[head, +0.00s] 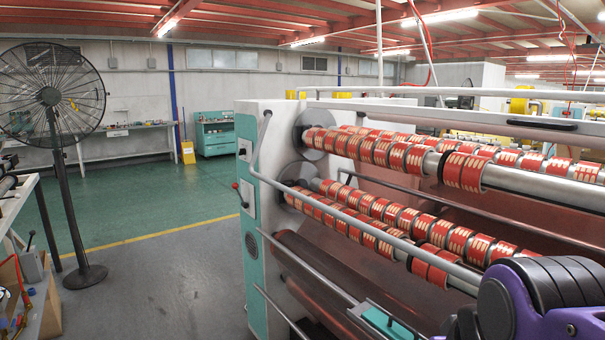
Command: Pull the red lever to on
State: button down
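A small lever with a red knob (236,186) sticks out to the left from the end panel of the rewinding machine (262,250). Its dark stem slopes down to the right, next to a light control plate (247,198). The lever is small in the head view, and I cannot read any on or off marking. Part of my arm, purple and dark grey, shows at the lower right, far from the lever. My gripper is not in view.
The machine carries rows of red tape rolls (460,172) on long bars. A rail (262,140) runs down its left end. Left of it the floor (165,270) is clear. A pedestal fan (50,100) and a bench (20,205) stand at far left.

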aim_at(234, 187)
jog(key=i+j+z, duration=0.1)
jog(key=i+j, duration=0.15)
jog(key=i+j+z, duration=0.1)
jog(key=j, duration=0.4)
jog(key=i+j+z, duration=0.1)
jog(key=i+j, duration=0.25)
jog(key=i+j+z, duration=0.15)
jog(key=j, duration=0.3)
jog(key=i+j, duration=0.15)
jog(key=j, duration=0.2)
jog(key=i+j, duration=0.15)
jog(key=j, duration=0.15)
jog(key=i+j, duration=0.15)
jog(key=j, duration=0.2)
jog(key=i+j, duration=0.15)
jog(key=j, duration=0.15)
jog(key=i+j, duration=0.15)
jog(key=j, duration=0.2)
